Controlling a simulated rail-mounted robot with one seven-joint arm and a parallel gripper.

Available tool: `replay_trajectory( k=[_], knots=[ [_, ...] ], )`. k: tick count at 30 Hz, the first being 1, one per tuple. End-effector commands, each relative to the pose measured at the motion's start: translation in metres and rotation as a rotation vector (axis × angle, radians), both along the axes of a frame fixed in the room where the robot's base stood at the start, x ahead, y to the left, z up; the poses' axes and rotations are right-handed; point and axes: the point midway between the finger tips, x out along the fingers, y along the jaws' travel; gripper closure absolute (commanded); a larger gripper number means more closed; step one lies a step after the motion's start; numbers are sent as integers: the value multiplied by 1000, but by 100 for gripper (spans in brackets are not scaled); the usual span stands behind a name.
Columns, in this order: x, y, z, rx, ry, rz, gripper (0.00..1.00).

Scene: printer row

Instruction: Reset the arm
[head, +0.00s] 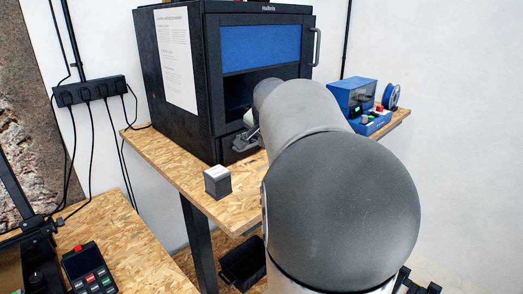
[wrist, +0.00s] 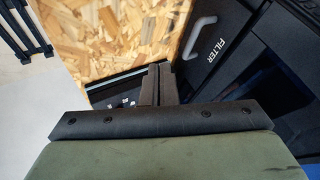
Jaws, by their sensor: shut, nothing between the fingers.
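My arm (head: 335,185) reaches across the right half of the head view toward the front of a black enclosed printer. My gripper (head: 240,146) is partly hidden behind the arm there, close to the printer's lower front. In the wrist view my gripper (wrist: 157,72) shows its two dark fingers together, with nothing between them. Beyond the fingers lie the chipboard bench top (wrist: 122,40) and a dark front panel lettered FILTER (wrist: 219,48) with a pale handle. I cannot tell whether the fingers touch anything.
The black printer (head: 180,75) stands on a chipboard bench (head: 165,160). A small grey box (head: 217,181) sits near the bench's front edge. A blue machine (head: 352,98) with a blue spool stands at right. A keypad device (head: 88,270) lies on the nearer table. A black bin (head: 243,262) is below.

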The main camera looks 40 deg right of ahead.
Motion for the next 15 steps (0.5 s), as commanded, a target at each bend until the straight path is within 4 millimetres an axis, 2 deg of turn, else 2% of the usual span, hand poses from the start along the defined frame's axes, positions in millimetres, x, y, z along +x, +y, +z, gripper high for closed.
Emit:
replay_trajectory(
  k=[6, 13, 15],
  knots=[
    [-10, 6, 15, 1, -1, 0, 100],
    [-11, 8, 15, 1, 3, 2, 100],
    [-12, 16, 12, 3, 16, 26, 100]
  ],
)
